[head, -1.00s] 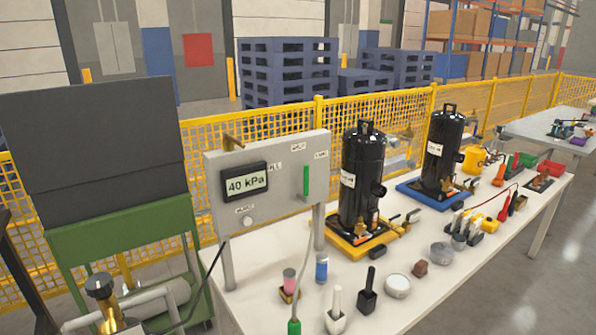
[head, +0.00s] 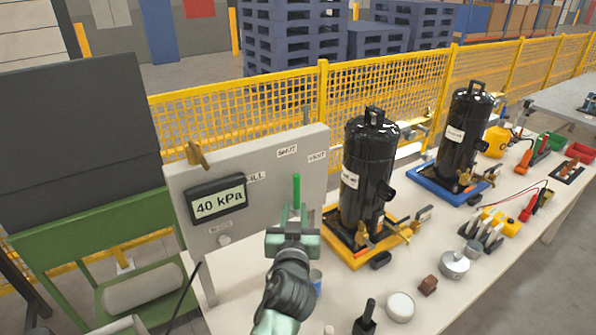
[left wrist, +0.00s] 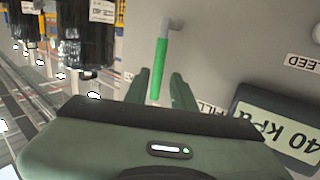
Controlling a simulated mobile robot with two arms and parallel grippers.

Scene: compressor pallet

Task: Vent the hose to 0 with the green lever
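The green lever (head: 296,190) stands upright on the grey panel (head: 270,165), below the SHUT label and left of the VENT label. The panel's display (head: 218,204) reads 40 kPa. My left gripper (head: 290,215) is in front of the panel at the lever and hides its lower part. In the left wrist view, where the panel appears upside down, the green lever (left wrist: 160,68) lies between the two spread fingers of my left gripper (left wrist: 155,85), with gaps beside it. The hose is not visible now. My right gripper is not in view.
A black compressor (head: 368,175) on a yellow tray (head: 345,254) stands just right of the panel. Another compressor (head: 464,140) is on a blue tray (head: 425,187). A black holder (head: 364,322) and a white round tub (head: 401,306) stand at the table's front.

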